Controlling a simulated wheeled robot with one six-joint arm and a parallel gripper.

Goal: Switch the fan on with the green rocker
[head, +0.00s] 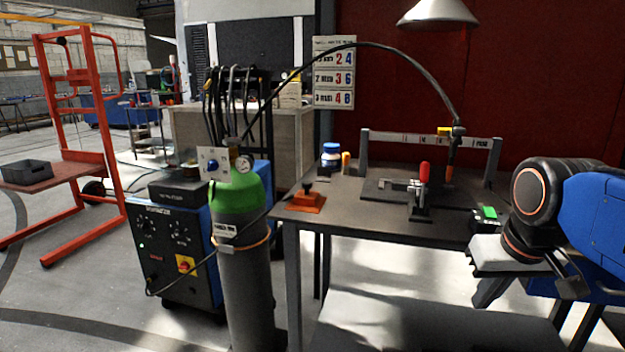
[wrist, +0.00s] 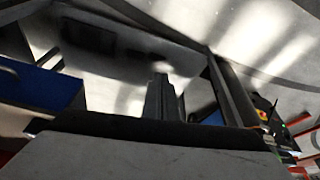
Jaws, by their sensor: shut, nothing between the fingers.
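The green rocker (head: 489,212) is on a small black box at the right end of the dark workbench (head: 345,222). I cannot tell which way it is tipped. I cannot pick out a fan. My arm comes in from the right in the head view, with its black joint just right of the rocker. My gripper (wrist: 160,98) shows in the wrist view as two narrow grey fingers, shut together with nothing between them. It points down over the floor, apart from the rocker. The rocker is not in the wrist view.
A red-handled clamp (head: 423,175) stands on the bench left of the rocker. A green-topped gas cylinder (head: 240,220) and a blue-black welder (head: 172,250) stand left of the bench. A lamp (head: 437,13) hangs above.

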